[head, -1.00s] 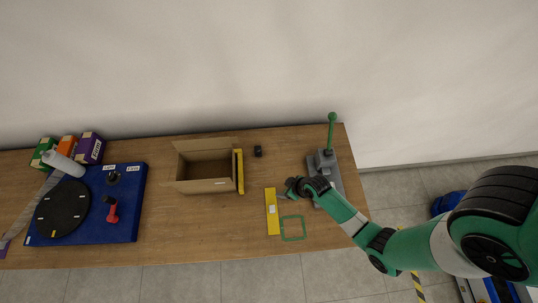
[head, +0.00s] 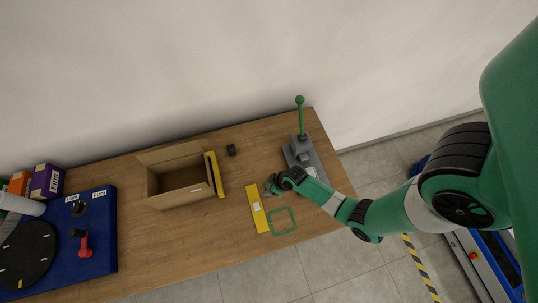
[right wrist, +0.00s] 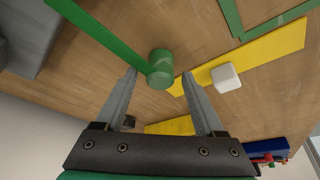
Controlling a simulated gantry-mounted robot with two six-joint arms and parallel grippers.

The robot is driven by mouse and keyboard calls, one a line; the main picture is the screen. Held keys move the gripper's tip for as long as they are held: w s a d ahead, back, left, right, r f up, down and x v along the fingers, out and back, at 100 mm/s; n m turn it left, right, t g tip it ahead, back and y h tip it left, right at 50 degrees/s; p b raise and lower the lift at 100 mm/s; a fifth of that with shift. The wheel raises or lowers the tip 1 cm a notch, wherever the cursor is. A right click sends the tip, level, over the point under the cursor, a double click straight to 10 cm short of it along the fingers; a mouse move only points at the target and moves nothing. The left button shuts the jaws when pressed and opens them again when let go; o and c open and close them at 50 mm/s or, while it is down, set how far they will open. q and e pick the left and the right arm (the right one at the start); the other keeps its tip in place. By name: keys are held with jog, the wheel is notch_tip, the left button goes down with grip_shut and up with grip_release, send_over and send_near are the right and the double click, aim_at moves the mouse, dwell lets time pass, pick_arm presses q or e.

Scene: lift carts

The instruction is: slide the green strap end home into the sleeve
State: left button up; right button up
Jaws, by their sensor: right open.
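A flat green strap (right wrist: 105,35) runs in the right wrist view from the upper left to a short green cylinder (right wrist: 160,68) at its end. My right gripper (right wrist: 159,74) is open, with that cylinder at its fingertips; I cannot tell whether they touch. In the head view my right gripper (head: 270,187) is low over the table, left of a grey fixture (head: 303,157) with an upright green lever (head: 301,117), and hides the strap. I cannot pick out the sleeve with certainty. My left gripper is not in view.
A yellow bar (head: 257,208) with a white block and a green square outline (head: 283,221) lie in front of the gripper. An open cardboard box (head: 180,197), a second yellow bar (head: 214,175) and a small dark block (head: 231,150) are to the left. A blue board (head: 95,235) is farther left.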

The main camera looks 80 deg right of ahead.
jog(key=shift+w+d+f, duration=0.1)
jog(key=shift+w+f, duration=0.25)
jog(key=shift+f, duration=0.25)
jog(key=shift+c, duration=0.3)
grip_shut()
dwell(0.7)
